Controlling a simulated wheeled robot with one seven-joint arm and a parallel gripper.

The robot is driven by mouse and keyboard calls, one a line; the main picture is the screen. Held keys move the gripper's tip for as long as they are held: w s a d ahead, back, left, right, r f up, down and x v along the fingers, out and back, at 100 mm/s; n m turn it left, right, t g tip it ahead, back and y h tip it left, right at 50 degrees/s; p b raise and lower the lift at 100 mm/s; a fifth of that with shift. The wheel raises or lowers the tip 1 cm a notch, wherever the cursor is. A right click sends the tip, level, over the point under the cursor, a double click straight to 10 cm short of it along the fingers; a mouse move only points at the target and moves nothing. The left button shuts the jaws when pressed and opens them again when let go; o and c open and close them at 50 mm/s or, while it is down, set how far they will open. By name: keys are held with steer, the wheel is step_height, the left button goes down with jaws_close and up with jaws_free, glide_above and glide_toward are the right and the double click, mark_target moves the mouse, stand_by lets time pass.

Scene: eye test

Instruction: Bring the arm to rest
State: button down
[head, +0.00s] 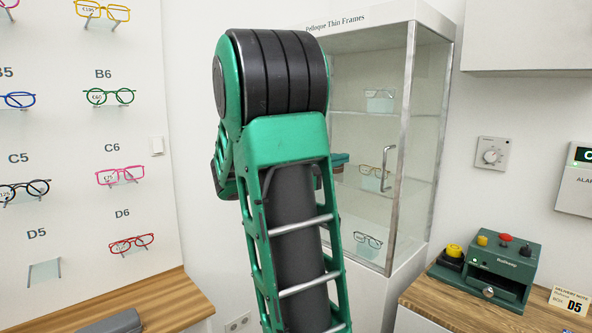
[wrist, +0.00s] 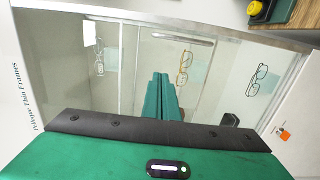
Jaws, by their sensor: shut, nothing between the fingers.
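My arm stands folded upright in the middle of the head view, with its green and black elbow high in front. In the wrist view my gripper's two green fingers (wrist: 160,76) lie together, shut and empty, beyond the green housing at the bottom. They point toward the glass cabinet (head: 402,130), labelled Pelloque Thin Frames, which also fills much of the wrist view (wrist: 215,90). I cannot tell how far the fingertips are from its glass.
Spectacles hang on the left wall; holder D5 (head: 44,272) is empty. A wooden counter (head: 165,303) is below. At right a wooden counter (head: 440,300) carries a green button device (head: 490,265) and a D5 delivery note (head: 570,301). A white wall cupboard (head: 530,40) hangs above.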

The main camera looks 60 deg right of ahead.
steer(key=a+f+m+t+y, duration=0.2)
steer(key=a+f+y, duration=0.4)
steer(key=f, duration=0.5)
steer(key=a+f+m+t+y, duration=0.1)
steer(key=a+f+t+y, duration=0.25)
steer(key=a+f, duration=0.5)
steer(key=s+a+f+y, duration=0.1)
steer(key=a+f+y, duration=0.1)
steer(key=a, duration=0.6)
steer(key=s+a+f+y, duration=0.2)
steer(key=a+y, duration=0.1)
steer(key=a, duration=0.4)
steer(key=s+a+f+y, duration=0.1)
steer(key=a+f+y, duration=0.1)
steer(key=a, duration=0.6)
steer(key=shift+s+a+f+y, duration=0.3)
steer(key=shift+f+y, duration=0.05)
steer(key=shift+y, duration=0.2)
steer(key=shift+g, duration=0.25)
